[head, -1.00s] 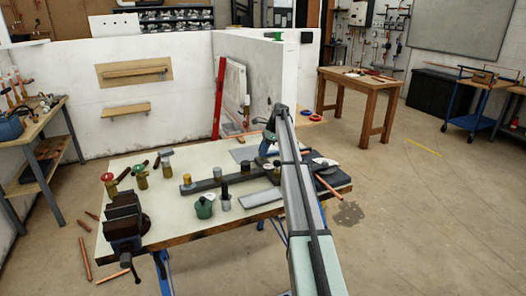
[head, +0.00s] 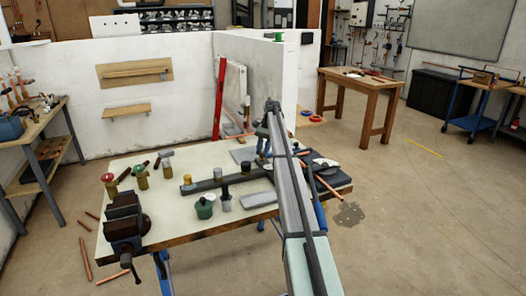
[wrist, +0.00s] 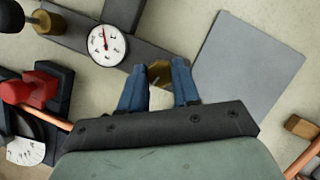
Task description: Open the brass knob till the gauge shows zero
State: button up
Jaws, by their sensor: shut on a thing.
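In the wrist view, my gripper (wrist: 158,86) has its two blue fingers closed around the brass knob (wrist: 160,71), which sits at the end of a dark bar. A round white gauge (wrist: 106,45) with a thin red needle stands on the bar, just left of the knob. The needle points nearly straight up in the picture; the dial marks are too small to read. In the head view, my gripper (head: 264,150) is low over the back of the workbench, and the arm hides much of that spot, the held knob included.
A second brass-coloured knob (wrist: 46,22) stands farther along the bar. A flat grey plate (wrist: 250,65) lies to the right. A red-handled fitting (wrist: 30,90) and copper pipe are at lower left. On the workbench (head: 165,220), a vice (head: 123,222) and green pot (head: 204,208) stand left.

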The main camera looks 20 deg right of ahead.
jog(key=shift+n, duration=0.5)
jog(key=o, duration=1)
jog(key=shift+o, duration=0.2)
